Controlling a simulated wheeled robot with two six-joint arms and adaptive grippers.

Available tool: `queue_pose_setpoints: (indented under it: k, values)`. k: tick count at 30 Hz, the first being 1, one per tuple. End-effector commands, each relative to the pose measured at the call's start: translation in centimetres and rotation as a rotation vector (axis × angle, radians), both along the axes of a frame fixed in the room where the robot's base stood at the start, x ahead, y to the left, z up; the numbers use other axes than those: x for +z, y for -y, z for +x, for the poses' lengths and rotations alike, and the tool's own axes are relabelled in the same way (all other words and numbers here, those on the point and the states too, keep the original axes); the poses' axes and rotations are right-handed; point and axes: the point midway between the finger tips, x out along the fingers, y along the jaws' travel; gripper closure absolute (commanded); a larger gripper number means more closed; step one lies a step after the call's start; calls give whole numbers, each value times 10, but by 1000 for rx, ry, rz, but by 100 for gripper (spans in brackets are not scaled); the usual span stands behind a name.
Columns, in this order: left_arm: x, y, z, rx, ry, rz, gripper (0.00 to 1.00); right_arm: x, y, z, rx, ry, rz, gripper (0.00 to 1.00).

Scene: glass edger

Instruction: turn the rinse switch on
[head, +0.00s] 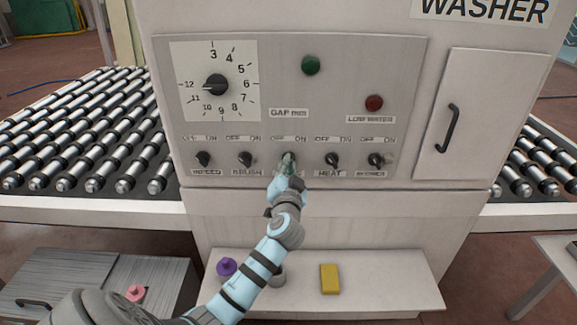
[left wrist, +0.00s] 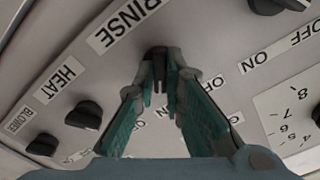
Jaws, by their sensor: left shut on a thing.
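The rinse switch (left wrist: 158,57) is a dark knob under the "RINSE" label in the left wrist view, the middle one in the row on the washer panel (head: 340,110). My left gripper (head: 288,162) is at this switch, and its fingers are shut on the knob from both sides. In the left wrist view the green-padded fingers (left wrist: 160,85) meet the knob at their tips. In the head view the gripper hides the switch and most of its label. I cannot tell clearly which way the knob points. My right gripper is not in view.
Infeed (head: 203,159) and brush (head: 245,159) knobs sit left of the gripper; heat (head: 332,160) and blower (head: 376,160) knobs sit right. A dial (head: 216,85) and green and red lamps are above. A yellow block (head: 330,279) and purple knob (head: 227,267) lie on the ledge below.

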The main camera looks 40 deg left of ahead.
Motion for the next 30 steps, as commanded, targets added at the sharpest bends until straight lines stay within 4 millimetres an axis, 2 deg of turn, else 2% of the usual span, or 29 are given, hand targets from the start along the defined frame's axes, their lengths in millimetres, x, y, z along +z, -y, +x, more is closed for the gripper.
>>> queue_pose_setpoints:
  k: [11,12,15,25,30]
  values:
    - [0,0,0,0,-2,7,100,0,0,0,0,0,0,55]
    - [0,0,0,-1,-3,7,87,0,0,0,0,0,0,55]
    - [0,0,0,0,-2,6,71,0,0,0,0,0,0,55]
    - [0,1,-2,-1,-2,4,70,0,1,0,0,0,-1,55]
    - [-1,19,-25,-2,-3,2,70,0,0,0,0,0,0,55]
